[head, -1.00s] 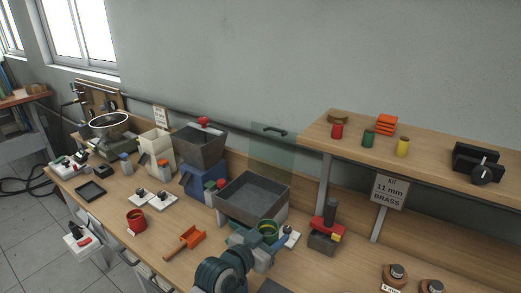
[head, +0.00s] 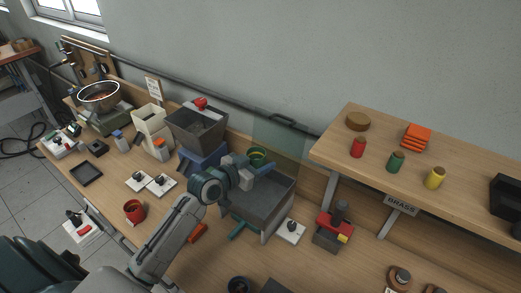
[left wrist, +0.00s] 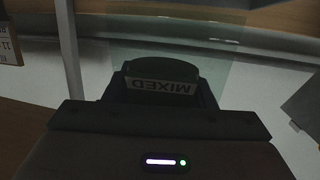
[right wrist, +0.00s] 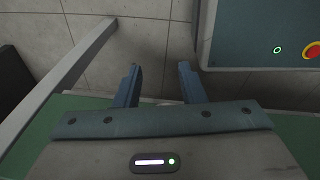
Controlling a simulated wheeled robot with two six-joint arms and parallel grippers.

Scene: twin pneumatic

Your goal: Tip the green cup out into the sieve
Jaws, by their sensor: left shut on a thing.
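The green cup (head: 257,153) is held by my left gripper (head: 252,167) over the back of the grey open tray (head: 282,193). It looks about upright, its mouth facing up; its contents are not clear. In the left wrist view the cup (left wrist: 160,68) is dark between the jaws, with a label reading MIXED. My left gripper is shut on it. The round pan with a bright rim (head: 99,92) at the far left looks like a sieve, but I cannot tell for sure. My right gripper (right wrist: 160,85) is open and empty above the floor.
A grey hopper (head: 199,130) stands left of the tray, and a clear panel (head: 278,138) behind it. A raised shelf (head: 365,160) with small coloured jars is at the right. A red mug (head: 134,211) and an orange scoop (head: 198,233) are on the bench.

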